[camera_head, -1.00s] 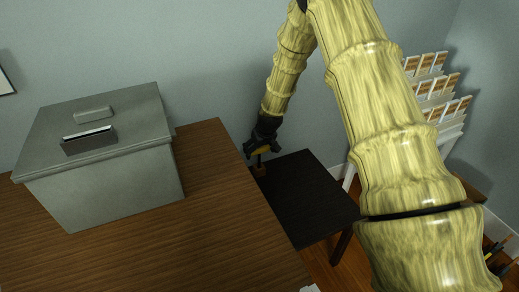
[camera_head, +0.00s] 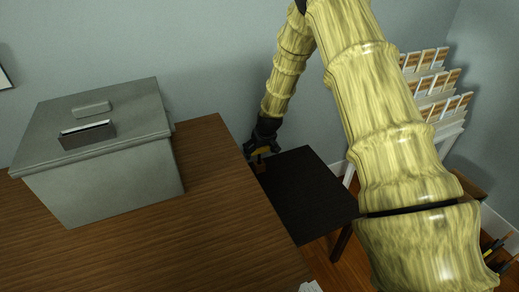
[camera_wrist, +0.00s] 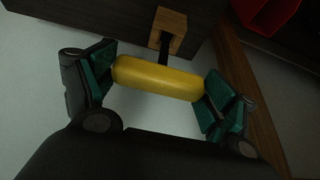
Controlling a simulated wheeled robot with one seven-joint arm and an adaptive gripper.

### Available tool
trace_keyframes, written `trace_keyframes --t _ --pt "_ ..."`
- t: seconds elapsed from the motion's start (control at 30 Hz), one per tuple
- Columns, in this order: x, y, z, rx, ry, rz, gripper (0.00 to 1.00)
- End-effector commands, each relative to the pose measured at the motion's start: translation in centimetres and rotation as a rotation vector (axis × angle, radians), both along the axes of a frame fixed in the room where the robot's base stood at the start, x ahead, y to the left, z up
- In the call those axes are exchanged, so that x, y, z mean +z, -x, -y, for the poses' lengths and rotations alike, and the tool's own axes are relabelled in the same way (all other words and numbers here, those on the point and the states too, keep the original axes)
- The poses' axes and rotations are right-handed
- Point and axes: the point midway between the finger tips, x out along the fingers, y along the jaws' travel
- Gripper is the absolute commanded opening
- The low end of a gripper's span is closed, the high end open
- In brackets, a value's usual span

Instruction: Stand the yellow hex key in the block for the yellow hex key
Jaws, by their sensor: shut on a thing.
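My gripper (camera_wrist: 158,92) is shut on the yellow handle of the hex key (camera_wrist: 158,78), with one teal pad at each end of the handle in the wrist view. The key's short dark shaft (camera_wrist: 164,48) runs from the handle to the small wooden block (camera_wrist: 171,22). The shaft's tip is hidden at the block, so I cannot tell how deep it sits. In the head view, my gripper (camera_head: 262,148) is just above the block (camera_head: 258,165), at the dark table's left side.
The dark low table (camera_head: 305,195) is otherwise bare. A brown wooden desk (camera_head: 215,225) stands close on its left, carrying a grey metal box (camera_head: 105,180) with a slot on top. A white card rack (camera_head: 435,100) stands at the right. A red object (camera_wrist: 265,12) shows in the wrist view.

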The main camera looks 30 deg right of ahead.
Motion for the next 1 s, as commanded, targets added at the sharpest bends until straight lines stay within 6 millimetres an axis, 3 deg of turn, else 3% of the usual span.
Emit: trace_keyframes --t 1.0 --pt "-2.4 0.0 0.0 0.001 0.000 0.000 0.28"
